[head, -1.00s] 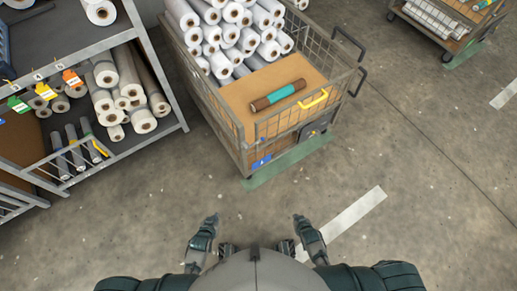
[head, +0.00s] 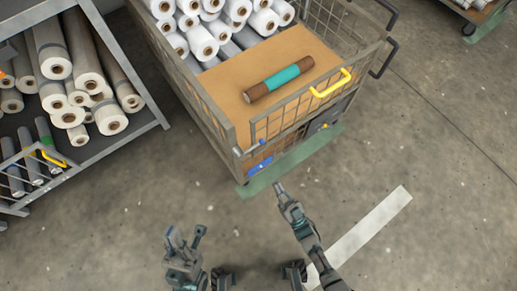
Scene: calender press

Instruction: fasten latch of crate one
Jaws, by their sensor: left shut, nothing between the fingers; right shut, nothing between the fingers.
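A wire-mesh crate on a cart (head: 215,120) stands ahead, its near corner towards me. I cannot read a number on it, so I cannot tell whether it is crate one. A small grey lever-like part (head: 250,148) sits at its near corner above a blue tag (head: 260,166); whether it is the latch, and its state, are unclear. A yellow handle (head: 332,85) is on the front top rail. My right gripper (head: 280,189) is shut and empty, just short of the cart's near lower edge. My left gripper (head: 185,235) is shut and empty, lower left, away from the cart.
A rack with rolls (head: 110,118) stands at left. Another cart (head: 475,10) is at the top right. The floor at right is open, with a white stripe (head: 372,232).

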